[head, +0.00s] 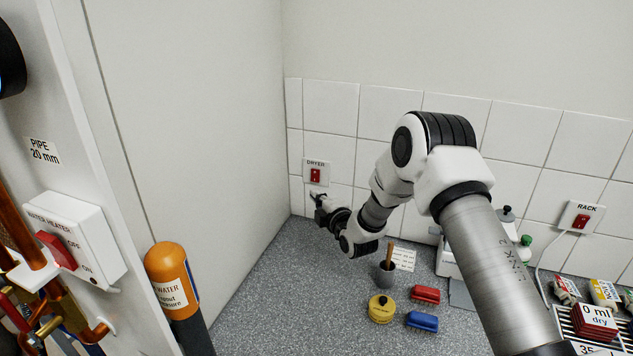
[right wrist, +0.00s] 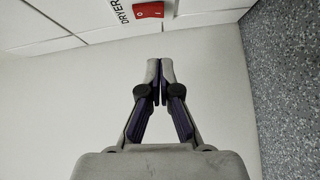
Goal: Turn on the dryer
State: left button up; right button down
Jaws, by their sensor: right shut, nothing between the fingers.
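The dryer switch (head: 316,175) is a red rocker on a white plate labelled DRYER, mounted on the tiled wall near the corner. In the right wrist view the red rocker (right wrist: 149,10) shows at the top edge, marked 0 and I; I cannot tell which side is pressed in. My right gripper (head: 316,197) is just below the switch plate in the head view. In the right wrist view the right gripper (right wrist: 160,66) is shut and empty, its fingertips close to the rocker with a visible gap. My left gripper is not in view.
A grey speckled counter (head: 270,290) lies below. A yellow round item (head: 381,309), red block (head: 426,294) and blue block (head: 422,320) lie on it. A RACK switch (head: 581,218) is at right. A water heater switch (head: 62,250) and orange cylinder (head: 170,275) are at left.

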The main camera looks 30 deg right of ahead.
aim_at(312, 180)
jog(key=w+d, duration=0.1)
jog(key=w, duration=0.1)
jog(key=w+d+p, duration=0.1)
jog(key=w, duration=0.1)
jog(key=w+d+f+p, duration=0.1)
jog(key=w, duration=0.1)
jog(key=shift+w+d, duration=0.2)
jog(key=shift+w, duration=0.1)
jog(key=shift+a, duration=0.1)
jog(key=shift+w+f+b, duration=0.1)
jog(key=shift+f+b, duration=0.15)
jog(key=shift+b, duration=0.1)
jog(key=shift+d+r, duration=0.2)
jog(key=shift+r, duration=0.05)
jog(key=shift+a+f, duration=0.1)
